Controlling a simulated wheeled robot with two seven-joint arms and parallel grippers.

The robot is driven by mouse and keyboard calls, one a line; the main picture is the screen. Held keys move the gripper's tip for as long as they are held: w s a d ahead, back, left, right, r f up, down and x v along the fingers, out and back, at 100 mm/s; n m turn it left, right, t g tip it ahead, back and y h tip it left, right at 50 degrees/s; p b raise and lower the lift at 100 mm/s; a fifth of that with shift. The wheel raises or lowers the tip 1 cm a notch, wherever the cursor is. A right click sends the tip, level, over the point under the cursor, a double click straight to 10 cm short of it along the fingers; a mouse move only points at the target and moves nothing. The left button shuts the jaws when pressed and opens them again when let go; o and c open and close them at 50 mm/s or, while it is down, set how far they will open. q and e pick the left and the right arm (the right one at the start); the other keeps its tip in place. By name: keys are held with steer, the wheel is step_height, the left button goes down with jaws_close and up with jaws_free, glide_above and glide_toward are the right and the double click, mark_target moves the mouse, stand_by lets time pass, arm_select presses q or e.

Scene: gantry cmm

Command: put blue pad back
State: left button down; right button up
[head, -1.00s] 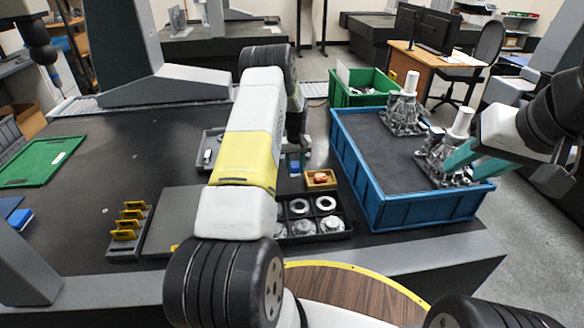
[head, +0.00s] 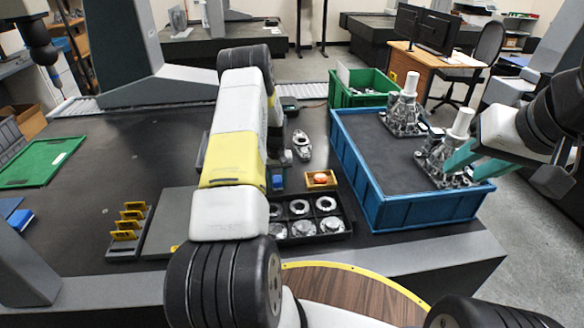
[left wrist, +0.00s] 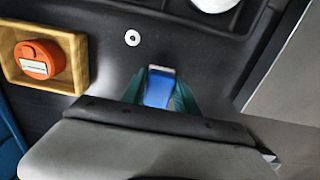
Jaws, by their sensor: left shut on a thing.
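My left gripper (left wrist: 159,101) shows in the left wrist view with its teal fingers shut on a blue pad (left wrist: 158,88) that has a pale strip along its top edge. In the head view my left arm hides most of this gripper; a bit of the blue pad (head: 278,181) shows just right of the arm, left of a small wooden box. I cannot tell whether the pad touches the table. My right gripper (head: 460,158), with teal fingers, is at the right over the blue crate, beside a metal casting; its opening is unclear.
The wooden box (head: 321,179) holds an orange-red round part. A black compartment tray (head: 324,237) with metal rings and parts lies in front. The blue crate (head: 400,211) holds metal castings. A rack (head: 126,240) with yellow pieces and a grey plate (head: 171,222) lie left. The left table is largely clear.

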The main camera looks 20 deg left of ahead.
arm_select(q)
steer(key=shift+f, duration=0.1)
steer(key=c, duration=0.9)
jaws_free()
steer(key=shift+c, duration=0.2)
